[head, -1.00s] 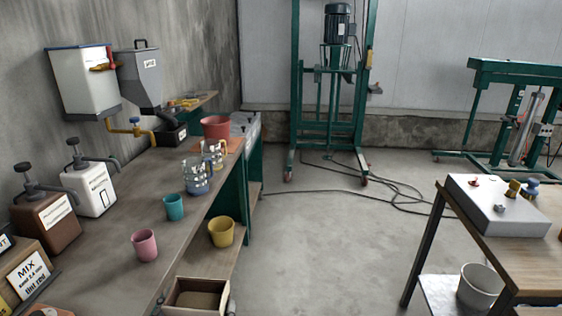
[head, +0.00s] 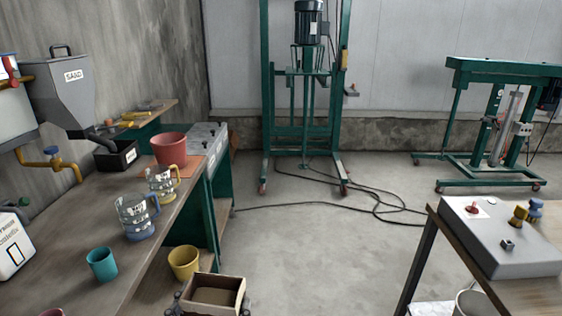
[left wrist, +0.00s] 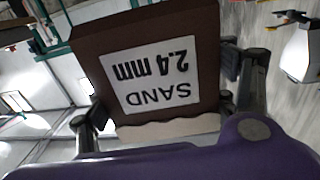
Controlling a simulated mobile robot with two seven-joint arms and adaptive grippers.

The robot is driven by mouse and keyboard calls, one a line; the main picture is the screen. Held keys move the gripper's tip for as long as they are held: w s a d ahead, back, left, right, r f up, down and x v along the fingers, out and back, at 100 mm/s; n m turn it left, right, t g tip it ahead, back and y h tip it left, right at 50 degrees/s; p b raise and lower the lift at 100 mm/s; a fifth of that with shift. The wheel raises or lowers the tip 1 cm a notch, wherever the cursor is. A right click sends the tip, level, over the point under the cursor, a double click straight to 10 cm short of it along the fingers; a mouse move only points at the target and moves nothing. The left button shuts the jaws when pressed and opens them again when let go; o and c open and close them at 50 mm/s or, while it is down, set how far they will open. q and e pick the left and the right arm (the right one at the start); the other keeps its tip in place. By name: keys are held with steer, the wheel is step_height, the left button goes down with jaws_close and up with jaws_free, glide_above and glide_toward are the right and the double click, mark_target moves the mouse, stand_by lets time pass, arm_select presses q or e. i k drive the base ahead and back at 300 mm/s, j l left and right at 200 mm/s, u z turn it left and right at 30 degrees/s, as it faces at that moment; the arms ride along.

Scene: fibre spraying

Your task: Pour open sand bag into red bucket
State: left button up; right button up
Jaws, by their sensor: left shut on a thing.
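The open sand bag (head: 214,283) looks like a brown open-topped box with tan sand inside, at the bottom of the head view. My left gripper (head: 212,299) is shut on it, with dark fingers at its two sides. In the left wrist view the sand bag (left wrist: 150,68) shows a white label reading SAND 2.4 mm, upside down, between the fingers of the gripper (left wrist: 165,105). The red bucket (head: 170,149) stands upright on the left bench, farther off and apart from the bag. My right gripper is not in view.
A yellow cup (head: 184,262) is on a lower shelf. A table with a control box (head: 498,236) is at right.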

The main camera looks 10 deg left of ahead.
mark_target(170, 149)
steer(key=i, duration=0.9)
steer(key=i+l+u, duration=0.1)
steer(key=i, duration=0.75)
steer(key=i+l+u, duration=0.2)
steer(key=i+u, duration=0.3)
steer(key=i+l+u, duration=0.45)
steer(key=i, duration=0.25)
steer(key=i+l+u, duration=0.5)
steer(key=l, duration=0.15)
